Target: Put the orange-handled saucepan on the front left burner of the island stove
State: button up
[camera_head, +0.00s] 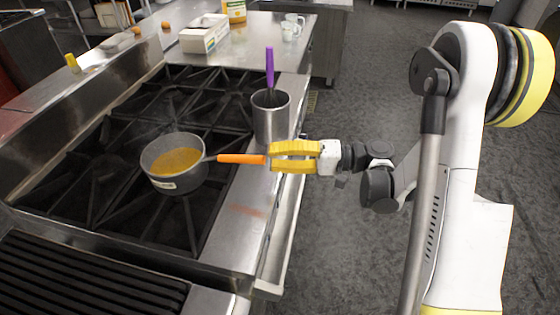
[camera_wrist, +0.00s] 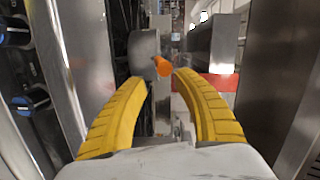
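The saucepan (camera_head: 186,180) is dark grey with orange-yellow contents. It appears to rest on the black grates of the island stove (camera_head: 134,267), nearer the front; I cannot tell exactly which burner is under it. Its orange handle (camera_head: 238,158) points right, over the steel front edge. My gripper (camera_head: 270,158) is level with the handle, its yellow fingers spread above and below the handle's end. In the wrist view the handle's orange tip (camera_wrist: 163,66) shows between the parted fingertips (camera_wrist: 162,78), with a gap on either side.
A steel utensil pot (camera_head: 271,122) with a purple-handled tool stands on the front ledge, close beside the handle. A ridged griddle (camera_head: 85,280) lies at the near end. A white box (camera_head: 204,36) and glass cups (camera_head: 291,28) stand at the far end.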

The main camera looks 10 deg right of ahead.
jog(key=s+d+r+t+h, duration=0.1)
jog(key=s+d+r+h, duration=0.1)
jog(key=s+d+h, duration=0.3)
jog(key=s+d+r+n+t+h, duration=0.1)
jog(key=s+d+h, duration=0.4)
jog(key=s+h, duration=0.6)
jog(key=shift+d+r+t+h, duration=0.25)
jog(key=shift+r+t+h, duration=0.2)
jog(key=shift+r, duration=0.2)
